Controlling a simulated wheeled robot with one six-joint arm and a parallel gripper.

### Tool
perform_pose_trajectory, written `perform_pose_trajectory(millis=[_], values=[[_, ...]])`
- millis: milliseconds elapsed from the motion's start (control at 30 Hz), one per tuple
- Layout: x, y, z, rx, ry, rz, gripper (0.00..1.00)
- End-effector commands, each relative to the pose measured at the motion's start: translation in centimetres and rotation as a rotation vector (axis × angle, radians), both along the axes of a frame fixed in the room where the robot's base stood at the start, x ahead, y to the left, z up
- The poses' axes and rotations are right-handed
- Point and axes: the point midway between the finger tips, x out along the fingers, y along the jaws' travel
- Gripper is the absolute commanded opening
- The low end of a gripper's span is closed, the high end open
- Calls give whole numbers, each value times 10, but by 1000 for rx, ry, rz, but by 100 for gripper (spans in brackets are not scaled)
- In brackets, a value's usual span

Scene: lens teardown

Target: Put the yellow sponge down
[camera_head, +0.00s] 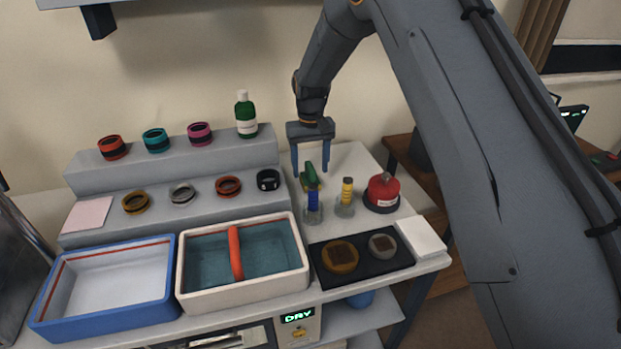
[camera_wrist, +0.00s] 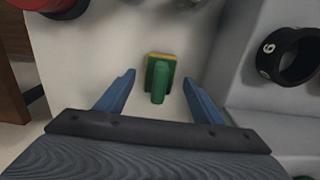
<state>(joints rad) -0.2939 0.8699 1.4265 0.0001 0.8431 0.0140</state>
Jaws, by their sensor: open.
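The sponge is a small block with a green handle and green top and a thin yellow edge. In the wrist view the sponge (camera_wrist: 161,60) rests on the pale bench top, between and beyond my fingertips. In the head view its green handle (camera_head: 309,176) shows just below my gripper (camera_head: 311,164), and the yellow part is hard to make out there. My gripper is open and empty, with one finger on each side of the handle in the picture. Neither finger appears to touch it.
The grey stepped rack (camera_head: 226,162) with several rings is at left. Two trays, blue (camera_head: 104,318) and cream (camera_head: 245,295), sit in front. Bench behind the sponge is clear.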

Motion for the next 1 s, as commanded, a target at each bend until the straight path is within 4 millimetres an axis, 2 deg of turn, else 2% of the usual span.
perform_pose_trajectory(millis=[100, 300, 467, 667, 767, 867, 1000], values=[[1, 0, 25, 1, -4, 0, 62], [0, 0, 58, 0, -1, 0, 62], [0, 0, 72, 0, 0, 0, 62], [-2, -2, 76, -1, 2, -1, 62], [-9, -12, 79, 1, -3, -13, 62], [-28, -35, 83, 2, -8, -37, 62], [-75, -80, 88, 5, -20, -87, 62]])
